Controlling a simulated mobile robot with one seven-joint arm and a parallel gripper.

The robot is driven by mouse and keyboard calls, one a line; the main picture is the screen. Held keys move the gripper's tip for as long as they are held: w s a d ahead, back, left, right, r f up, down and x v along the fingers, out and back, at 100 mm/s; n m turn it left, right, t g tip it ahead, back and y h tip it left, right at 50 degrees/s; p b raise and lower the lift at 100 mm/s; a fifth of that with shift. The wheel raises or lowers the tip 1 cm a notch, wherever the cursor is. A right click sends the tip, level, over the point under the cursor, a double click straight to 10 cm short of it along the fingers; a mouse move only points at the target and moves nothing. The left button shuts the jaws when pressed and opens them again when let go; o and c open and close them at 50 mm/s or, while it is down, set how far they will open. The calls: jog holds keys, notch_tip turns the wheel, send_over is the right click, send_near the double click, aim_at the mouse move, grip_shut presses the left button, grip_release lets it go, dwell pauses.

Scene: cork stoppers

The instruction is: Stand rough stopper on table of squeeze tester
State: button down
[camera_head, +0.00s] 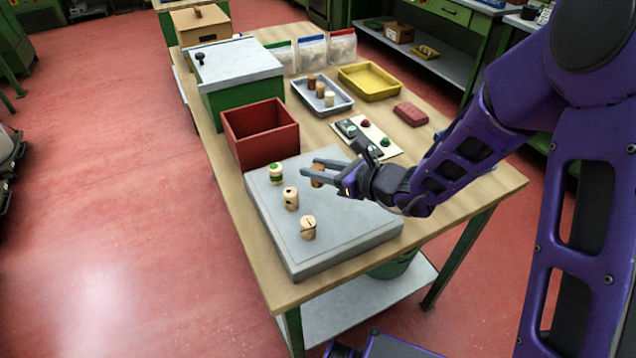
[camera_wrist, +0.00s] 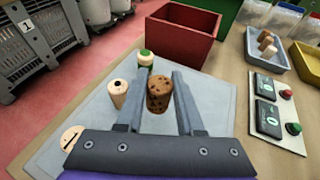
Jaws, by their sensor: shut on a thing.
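The rough stopper (camera_wrist: 159,97), a brown speckled cork, is between the two fingers of my gripper (camera_wrist: 161,76) in the wrist view. My gripper is shut on it. In the head view the stopper (camera_head: 317,178) shows partly behind a finger, above the back right part of a grey slab (camera_head: 345,236). I cannot tell whether it touches the slab. On the slab stand a green-banded stopper (camera_head: 275,174), a pale stopper with a dark hole (camera_head: 291,198) and a pale stopper with a dark line across its top (camera_head: 308,228). I cannot tell which device is the squeeze tester.
A red open box (camera_head: 262,150) stands behind the slab. A panel (camera_head: 378,130) with dark units and red and green buttons lies right of it. A blue-grey tray (camera_head: 340,106) holds several corks, beside a yellow tray (camera_head: 370,95). A green box with grey lid (camera_head: 235,70) stands farther back.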

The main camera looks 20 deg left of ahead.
jog(key=shift+f, duration=1.85)
jog(key=shift+f+b, duration=0.2)
jog(key=shift+b, duration=0.25)
jog(key=c, duration=0.5)
grip_release()
jog(key=shift+c, duration=0.2)
jog(key=shift+r, duration=0.1)
